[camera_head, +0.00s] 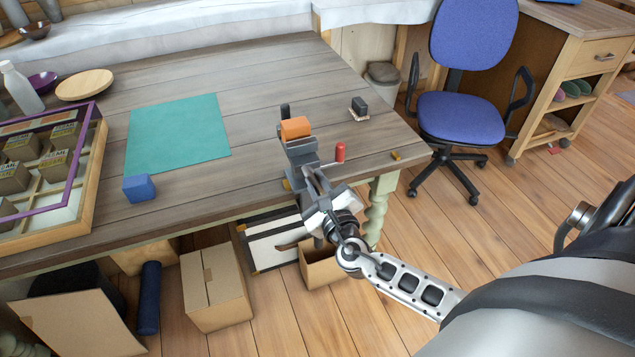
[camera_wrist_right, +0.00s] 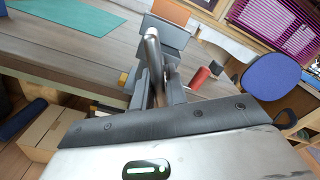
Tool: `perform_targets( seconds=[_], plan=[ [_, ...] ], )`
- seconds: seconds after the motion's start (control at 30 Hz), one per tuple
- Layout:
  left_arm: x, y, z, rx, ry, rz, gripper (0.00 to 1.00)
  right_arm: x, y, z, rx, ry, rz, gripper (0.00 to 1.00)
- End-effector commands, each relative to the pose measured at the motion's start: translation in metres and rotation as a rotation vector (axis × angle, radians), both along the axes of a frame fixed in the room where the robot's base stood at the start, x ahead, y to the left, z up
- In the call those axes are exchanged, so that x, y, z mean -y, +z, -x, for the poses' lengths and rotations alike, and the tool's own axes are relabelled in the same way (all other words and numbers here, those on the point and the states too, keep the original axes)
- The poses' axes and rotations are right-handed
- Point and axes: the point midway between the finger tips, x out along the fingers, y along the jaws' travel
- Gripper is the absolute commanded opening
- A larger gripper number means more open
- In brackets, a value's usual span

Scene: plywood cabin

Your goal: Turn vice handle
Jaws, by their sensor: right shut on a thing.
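A grey vice (camera_head: 301,154) is at the front edge of the wooden table, with an orange block (camera_head: 295,128) at its top. The vice also shows in the right wrist view (camera_wrist_right: 163,36). My right gripper (camera_head: 315,184) reaches the front of the vice from below right. In the right wrist view its fingers (camera_wrist_right: 158,88) are closed around the silver bar of the vice handle (camera_wrist_right: 152,48). The fingers hide the lower part of the handle, and the bar stands tilted there. My left gripper does not show.
A blue cube (camera_head: 139,188), a green mat (camera_head: 178,138) and a purple-framed case (camera_head: 92,180) are to the left. Cardboard boxes (camera_head: 215,285) lie below the table edge. A blue chair (camera_head: 460,117) stands at right.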

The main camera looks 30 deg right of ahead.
Motion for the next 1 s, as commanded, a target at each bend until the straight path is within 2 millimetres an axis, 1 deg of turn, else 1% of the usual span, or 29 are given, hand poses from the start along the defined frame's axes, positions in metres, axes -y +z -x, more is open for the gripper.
perform_targets(
  seconds=[1.0],
  plan=[
    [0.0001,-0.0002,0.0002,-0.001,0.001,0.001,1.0,0.0017,0.0022,0.0,-0.044,-0.001,0.192,0.0]
  ],
)
